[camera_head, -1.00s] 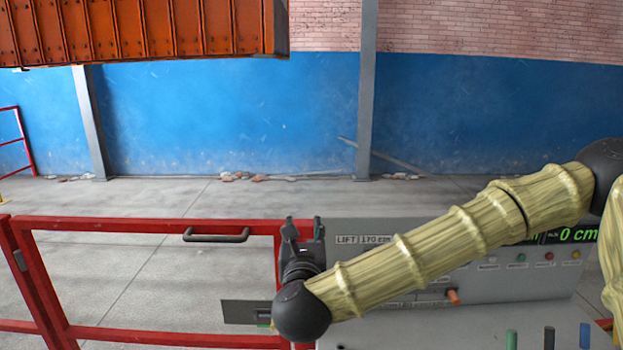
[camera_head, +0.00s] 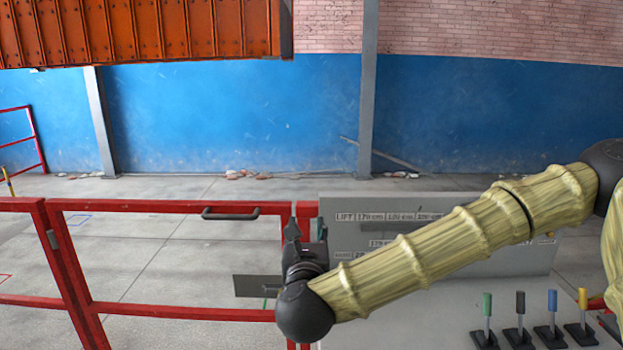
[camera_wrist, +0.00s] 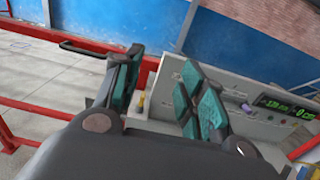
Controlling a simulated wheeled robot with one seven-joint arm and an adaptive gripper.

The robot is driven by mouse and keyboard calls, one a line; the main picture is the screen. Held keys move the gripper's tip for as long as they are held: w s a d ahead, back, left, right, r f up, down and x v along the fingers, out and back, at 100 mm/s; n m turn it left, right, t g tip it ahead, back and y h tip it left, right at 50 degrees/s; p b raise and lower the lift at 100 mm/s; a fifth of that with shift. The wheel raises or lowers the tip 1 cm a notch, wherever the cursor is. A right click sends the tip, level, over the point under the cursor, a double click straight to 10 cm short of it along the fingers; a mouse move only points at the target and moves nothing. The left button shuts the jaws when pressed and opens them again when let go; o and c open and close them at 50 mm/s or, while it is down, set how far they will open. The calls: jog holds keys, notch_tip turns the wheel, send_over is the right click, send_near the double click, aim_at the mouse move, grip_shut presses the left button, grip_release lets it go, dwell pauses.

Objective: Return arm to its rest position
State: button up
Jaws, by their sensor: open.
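My gripper (camera_head: 305,240) is at the left end of my arm, in front of the red gate and the left edge of the grey control panel (camera_head: 345,200). In the wrist view my gripper (camera_wrist: 165,92) has its two teal-padded fingers apart, with nothing between them. Past the fingers the panel (camera_wrist: 245,90) shows, with a green-lit display (camera_wrist: 285,105) on its right side. In the head view my arm covers much of the panel's face and hides the display.
A red gate (camera_head: 170,209) with a dark handle (camera_head: 231,214) stands at the left, close to my gripper. Several coloured levers, among them a green one (camera_head: 487,305) and a yellow one (camera_head: 582,300), rise from the console at the lower right. An orange ribbed structure (camera_head: 140,30) hangs at the upper left.

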jog(key=s+a+f+n+g+y, duration=0.1)
jog(key=s+f+n+g+y, duration=0.15)
jog(key=f+n, duration=0.65)
jog(key=s+a+f+n+g+y, duration=0.1)
jog(key=s+f+n+g, duration=0.15)
jog(key=f, duration=1.25)
jog(key=s+d+f+n+g, duration=0.2)
jog(key=s+f+n, duration=0.25)
jog(key=f, duration=0.35)
jog(key=s+d+f+n+g, duration=0.2)
jog(key=s+f+n, duration=0.25)
jog(key=f, duration=0.25)
jog(key=s+d+f+n+g+h+b, duration=0.15)
jog(key=s+d+f+n+g, duration=0.35)
jog(key=s+d+f+n, duration=0.55)
jog(key=s+d+f+n+g+h, duration=0.2)
jog(key=s+d+f+n+g, duration=0.25)
jog(key=s+d+f, duration=0.65)
jog(key=s+f+b, duration=0.2)
jog(key=f+b, duration=0.7)
jog(key=b, duration=0.1)
jog(key=s+f+b, duration=0.2)
jog(key=f+b, duration=0.7)
jog(key=b, duration=0.1)
jog(key=shift+s+d+f, duration=0.15)
jog(key=shift+s+d, duration=0.1)
jog(key=shift+s, duration=0.05)
